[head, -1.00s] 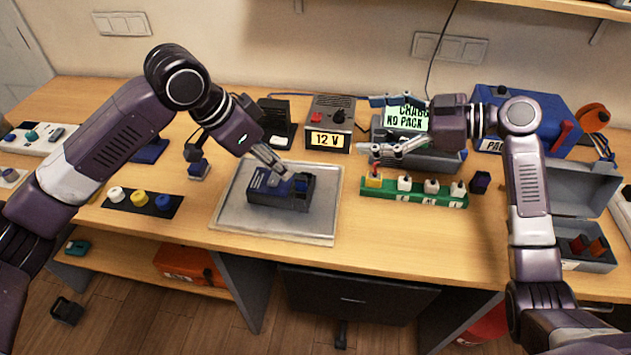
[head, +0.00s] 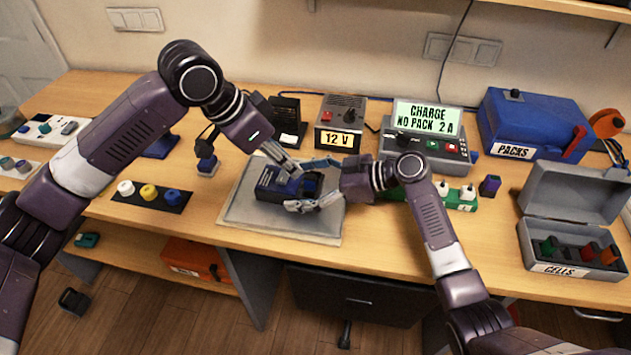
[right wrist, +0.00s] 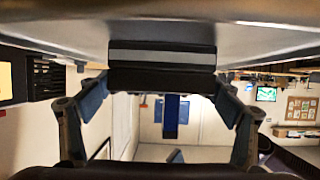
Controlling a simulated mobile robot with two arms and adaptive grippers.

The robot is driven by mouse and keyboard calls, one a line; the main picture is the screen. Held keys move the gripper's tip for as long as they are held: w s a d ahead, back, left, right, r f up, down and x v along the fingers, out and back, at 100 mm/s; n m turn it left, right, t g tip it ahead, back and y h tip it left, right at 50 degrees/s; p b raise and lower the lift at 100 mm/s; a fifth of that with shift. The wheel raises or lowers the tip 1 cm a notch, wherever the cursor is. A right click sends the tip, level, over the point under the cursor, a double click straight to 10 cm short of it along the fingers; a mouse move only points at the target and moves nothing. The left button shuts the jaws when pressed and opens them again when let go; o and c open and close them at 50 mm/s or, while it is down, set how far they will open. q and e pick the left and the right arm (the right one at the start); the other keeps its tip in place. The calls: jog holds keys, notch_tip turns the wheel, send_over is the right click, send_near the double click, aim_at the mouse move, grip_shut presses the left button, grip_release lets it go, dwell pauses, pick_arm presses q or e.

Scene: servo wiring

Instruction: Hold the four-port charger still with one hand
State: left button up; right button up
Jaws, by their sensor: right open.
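A dark blue and black block-shaped device (head: 268,186) lies on a grey mat (head: 250,222). My left gripper (head: 290,170) reaches down at its back edge; its fingertips are too small to show whether they grip. My right gripper (head: 308,184) is open, its fingers on either side of the device's right end. In the right wrist view, a black block with a grey band (right wrist: 162,58) shows between the spread fingers. A grey charger box (head: 425,118) reading "CHARGE NO PACK 2 A" stands behind my right wrist. I cannot tell which is the four-port charger.
A green strip (head: 462,207) with white plugs is partly hidden by my right arm. A 12 V supply (head: 340,112) stands at the back, a blue PACKS box (head: 535,115) back right, an open CELLS box (head: 570,265) right. A strip with three knobs (head: 150,195) lies left.

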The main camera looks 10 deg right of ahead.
aim_at(310, 177)
jog(key=shift+x, duration=0.8)
jog(key=shift+c, duration=0.4)
pick_arm(q)
jog(key=shift+o, duration=0.6)
pick_arm(e)
jog(key=c, duration=1.4)
pick_arm(q)
jog(key=shift+o, duration=0.8)
jog(key=s+d+r+n+t+y, duration=0.2)
jog(key=d+r+n+y, duration=0.15)
jog(key=n, duration=0.45)
jog(key=shift+n, duration=0.3)
jog(key=x, duration=1.3)
jog(key=shift+s+a, duration=0.1)
jog(key=shift+s, duration=0.15)
